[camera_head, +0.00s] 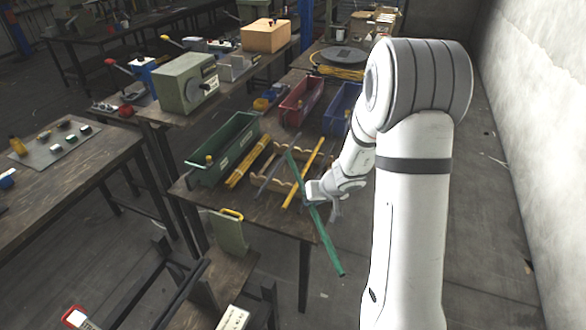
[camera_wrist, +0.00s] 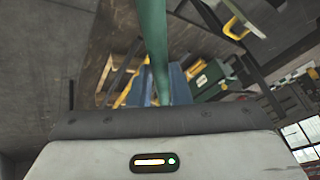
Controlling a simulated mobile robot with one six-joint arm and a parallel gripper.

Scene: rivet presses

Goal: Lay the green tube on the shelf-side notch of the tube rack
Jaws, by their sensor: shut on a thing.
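My gripper (camera_head: 314,196) is shut on the green tube (camera_head: 327,241) near its middle. The tube slants from over the rack down past the table's front edge. In the wrist view the green tube (camera_wrist: 153,40) runs up from the jaws. The wooden tube rack (camera_head: 254,181) lies on the table to the left of my gripper, with notched rails. A yellow tube (camera_head: 304,173) and a grey tube (camera_head: 271,168) lie across it. The green tube's far end passes in front of the rack, and I cannot tell whether it touches it.
A green bin (camera_head: 222,150) with a bundle of yellow tubes (camera_head: 249,162) beside it stands left of the rack. A red bin (camera_head: 300,102) and a blue bin (camera_head: 341,109) stand behind. A green-grey press (camera_head: 186,83) stands at back left. Floor is clear right of the table.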

